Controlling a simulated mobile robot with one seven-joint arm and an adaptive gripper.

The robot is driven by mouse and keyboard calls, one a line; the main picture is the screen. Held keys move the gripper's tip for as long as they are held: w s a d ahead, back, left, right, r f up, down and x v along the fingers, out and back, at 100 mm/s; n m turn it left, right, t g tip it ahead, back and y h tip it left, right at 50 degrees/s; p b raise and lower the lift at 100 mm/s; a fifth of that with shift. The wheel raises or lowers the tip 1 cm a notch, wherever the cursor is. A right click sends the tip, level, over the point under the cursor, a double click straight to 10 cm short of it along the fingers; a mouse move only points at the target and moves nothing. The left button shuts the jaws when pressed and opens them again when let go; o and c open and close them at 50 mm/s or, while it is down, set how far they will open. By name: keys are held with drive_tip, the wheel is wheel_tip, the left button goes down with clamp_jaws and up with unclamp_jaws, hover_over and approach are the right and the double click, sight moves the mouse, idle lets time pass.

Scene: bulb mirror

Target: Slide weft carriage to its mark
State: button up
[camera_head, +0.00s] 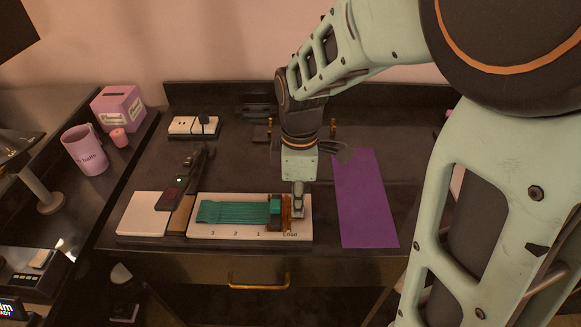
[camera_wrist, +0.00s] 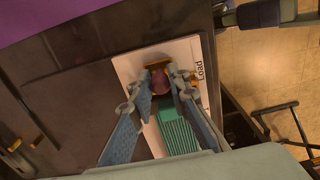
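The board (camera_head: 302,232) is pale, with marks 3, 2, 1 and "Load" along its front edge. A teal ribbed strip (camera_head: 232,212) lies along it and also shows in the wrist view (camera_wrist: 178,132). The weft carriage (camera_head: 287,214), an orange-brown piece with a teal block beside it, stands at the right end near "Load". In the wrist view a dark maroon knob (camera_wrist: 160,80) shows at the carriage. My gripper (camera_wrist: 162,78) points down with its fingers apart, one on each side of the knob. I cannot tell if they touch it.
A purple mat (camera_head: 362,200) lies right of the board. A dark tool (camera_head: 185,185) and a white block (camera_head: 146,213) are on the left. A white double socket (camera_head: 194,126) is behind. A pink mug (camera_head: 85,150) and pink box (camera_head: 118,106) stand on the left-hand counter.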

clamp_jaws()
drive_tip(key=shift+a, duration=0.1)
drive_tip(key=shift+w+a+p, duration=0.15)
drive_tip(key=shift+a+p, duration=0.25)
drive_tip(key=shift+a, duration=2.9)
drive_tip(key=o, duration=0.8)
unclamp_jaws()
wheel_tip(320, 180, up, 7)
drive_tip(key=p, duration=0.5)
drive_tip(key=shift+p, duration=0.35)
